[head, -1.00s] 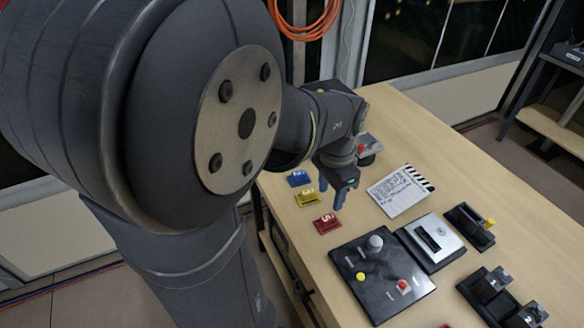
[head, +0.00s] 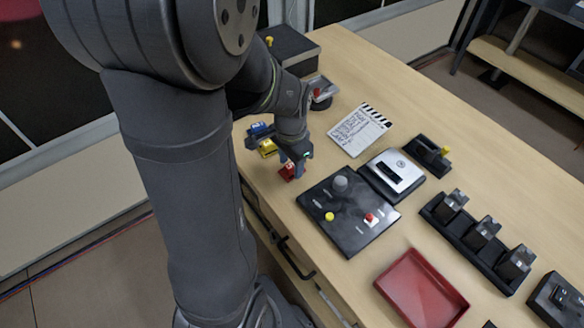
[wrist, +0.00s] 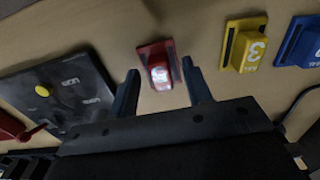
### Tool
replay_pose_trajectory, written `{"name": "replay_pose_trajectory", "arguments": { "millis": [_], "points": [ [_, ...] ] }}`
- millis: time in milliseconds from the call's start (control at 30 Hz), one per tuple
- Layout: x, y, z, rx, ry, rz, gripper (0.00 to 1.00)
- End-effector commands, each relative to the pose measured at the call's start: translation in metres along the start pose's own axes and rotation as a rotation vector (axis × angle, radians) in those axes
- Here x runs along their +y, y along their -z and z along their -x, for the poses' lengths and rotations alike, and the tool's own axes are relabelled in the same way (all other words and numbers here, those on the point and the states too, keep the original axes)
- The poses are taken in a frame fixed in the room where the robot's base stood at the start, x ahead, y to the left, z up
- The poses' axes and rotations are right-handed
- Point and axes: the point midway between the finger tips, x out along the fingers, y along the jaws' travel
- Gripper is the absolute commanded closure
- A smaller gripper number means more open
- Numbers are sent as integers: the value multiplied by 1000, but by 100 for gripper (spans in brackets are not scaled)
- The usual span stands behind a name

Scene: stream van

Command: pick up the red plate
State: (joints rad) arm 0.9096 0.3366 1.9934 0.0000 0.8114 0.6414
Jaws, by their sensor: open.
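The red plate (head: 286,174) is a small red block with a white mark, lying on the wooden table at the near end of a row with a yellow and a blue one. My gripper (head: 291,163) is low over it and hides part of it in the head view. In the wrist view the red plate (wrist: 154,53) sits between and just beyond the fingertips of my gripper (wrist: 157,70). The jaws are open, one finger on each side, with gaps visible. Whether the fingers reach down to its height I cannot tell.
The yellow plate (head: 266,148) and blue plate (head: 260,130) lie beside it. A black control panel (head: 350,238) is close on the other side. A clapperboard (head: 358,130) lies behind. A red tray (head: 450,296) is at the table's near right.

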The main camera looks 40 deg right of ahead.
Motion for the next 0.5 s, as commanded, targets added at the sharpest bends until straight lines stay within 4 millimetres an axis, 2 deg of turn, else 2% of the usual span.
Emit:
{"name": "replay_pose_trajectory", "arguments": {
  "millis": [67, 300, 500],
  "points": [
    [0, 0, 0, 0, 0, 0, 55],
    [0, 0, 0, 0, 0, 0, 100],
    [0, 0, 1, 0, 0, 0, 100]
  ]
}}
